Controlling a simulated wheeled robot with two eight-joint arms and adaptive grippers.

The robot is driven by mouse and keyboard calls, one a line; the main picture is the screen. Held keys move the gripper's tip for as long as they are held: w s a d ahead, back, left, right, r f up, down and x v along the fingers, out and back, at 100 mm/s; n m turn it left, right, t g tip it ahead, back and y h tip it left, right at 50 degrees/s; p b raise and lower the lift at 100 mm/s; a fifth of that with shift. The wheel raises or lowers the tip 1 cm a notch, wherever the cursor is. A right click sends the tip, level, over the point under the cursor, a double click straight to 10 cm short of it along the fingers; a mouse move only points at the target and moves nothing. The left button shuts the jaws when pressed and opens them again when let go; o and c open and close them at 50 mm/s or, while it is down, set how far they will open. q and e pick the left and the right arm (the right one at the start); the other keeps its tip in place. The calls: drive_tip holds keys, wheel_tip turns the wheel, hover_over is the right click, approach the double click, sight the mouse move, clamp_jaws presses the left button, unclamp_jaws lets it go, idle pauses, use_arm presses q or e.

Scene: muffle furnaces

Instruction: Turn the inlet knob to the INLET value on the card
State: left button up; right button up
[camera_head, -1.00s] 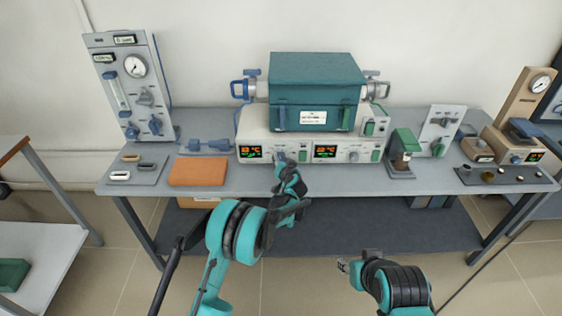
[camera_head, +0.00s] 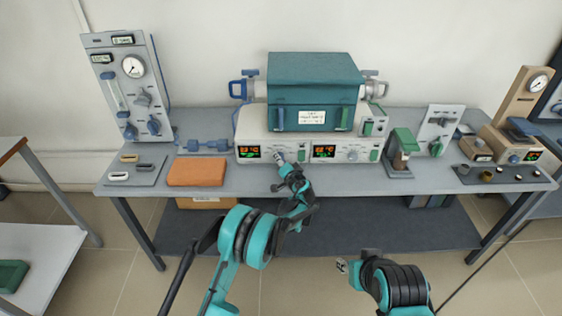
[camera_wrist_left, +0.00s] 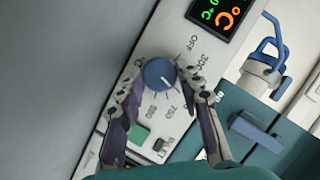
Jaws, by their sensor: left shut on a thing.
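The inlet knob is a round blue knob (camera_wrist_left: 159,73) with a pale pointer line, on the white control panel (camera_wrist_left: 192,50). Printed marks, including OFF and 300, ring it. My left gripper (camera_head: 281,158) is at the panel's front below the left display; in the left wrist view (camera_wrist_left: 161,70) its two fingertips close on the knob from both sides. A white card (camera_head: 312,117) is on the front of the teal furnace (camera_head: 315,78); its print is too small to read. My right gripper (camera_head: 342,266) is apart from the bench, low in the head view; its jaws are unclear.
A green button (camera_wrist_left: 138,134) lies close to the left fingers. An orange block (camera_head: 196,172) and a dark tray (camera_head: 136,172) lie left on the bench. A green-topped device (camera_head: 402,150) stands right of the panel. The bench's front strip is mostly clear.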

use_arm(q)
drive_tip(key=o, duration=1.2)
drive_tip(key=shift+c, duration=0.2)
drive_tip(key=v, duration=1.2)
